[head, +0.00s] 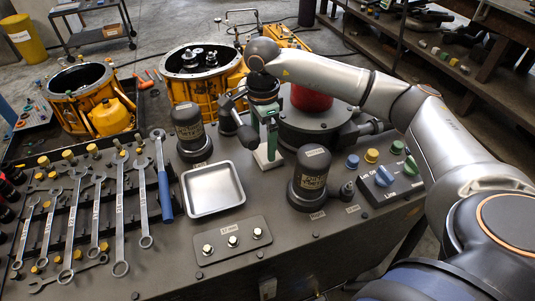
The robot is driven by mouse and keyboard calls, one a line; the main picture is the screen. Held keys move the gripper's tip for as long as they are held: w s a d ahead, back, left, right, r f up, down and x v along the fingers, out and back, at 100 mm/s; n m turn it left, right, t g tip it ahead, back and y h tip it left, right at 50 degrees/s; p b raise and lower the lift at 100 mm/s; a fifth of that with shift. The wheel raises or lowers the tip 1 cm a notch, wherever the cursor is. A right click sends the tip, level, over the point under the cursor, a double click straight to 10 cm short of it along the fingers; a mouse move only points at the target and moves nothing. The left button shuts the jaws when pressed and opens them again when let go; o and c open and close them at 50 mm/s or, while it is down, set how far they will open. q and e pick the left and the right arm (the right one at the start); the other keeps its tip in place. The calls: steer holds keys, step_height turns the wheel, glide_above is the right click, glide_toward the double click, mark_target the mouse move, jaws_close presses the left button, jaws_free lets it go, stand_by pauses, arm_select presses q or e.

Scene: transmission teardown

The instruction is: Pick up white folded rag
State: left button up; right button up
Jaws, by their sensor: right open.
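My right arm reaches in from the right, and its wrist bends down over the middle of the dark bench. My right gripper (268,118) points down and is open; its fingers are small and partly hard to make out against a green upright part (272,139). A small pale, flat patch (263,163) lies at the foot of this green part, just below the gripper. It may be the white folded rag, but I cannot tell for sure. I see no other clear white cloth. My left gripper is out of view.
A metal tray (212,189) lies left of the gripper. Dark cylinders (191,134) (309,177) stand on both sides, with a red-topped round fixture (311,99) behind. Several wrenches (119,215) fill the left side. A button box (390,182) sits at right. Orange housings (93,98) stand beyond the bench.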

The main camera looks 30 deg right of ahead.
mark_target(265, 153)
steer(key=shift+d+f, duration=0.15)
steer(key=shift+f, duration=1.7)
steer(key=c, duration=1.1)
steer(key=shift+r, duration=0.15)
step_height(265, 153, up, 18)
steer(key=shift+f, duration=0.1)
